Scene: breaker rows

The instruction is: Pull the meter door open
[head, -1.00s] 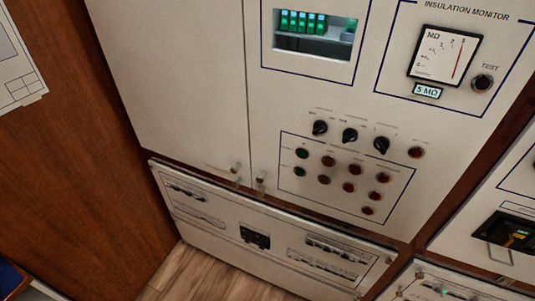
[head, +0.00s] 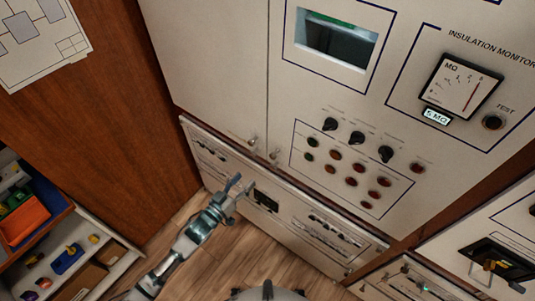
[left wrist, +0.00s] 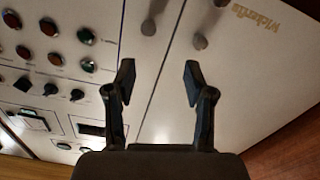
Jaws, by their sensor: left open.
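The meter door (head: 400,60) is the white cabinet door with the insulation monitor gauge, a window, knobs and coloured lamps. It looks shut, flush with the plain white door (head: 215,70) on its left. Its small round handle (head: 275,153) sits at its lower left corner, beside the plain door's handle (head: 253,140). My left gripper (head: 238,186) is open and empty, below both handles in the head view. In the left wrist view, its fingers (left wrist: 158,74) are spread before the seam, with the meter door's handle (left wrist: 148,27) beyond them. My right gripper is not in view.
A low panel (head: 300,215) lies below the doors. A brown wood wall (head: 100,130) stands at the left. Shelves with an orange bin (head: 25,220) are at the lower left. The wood floor (head: 225,255) is clear in front.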

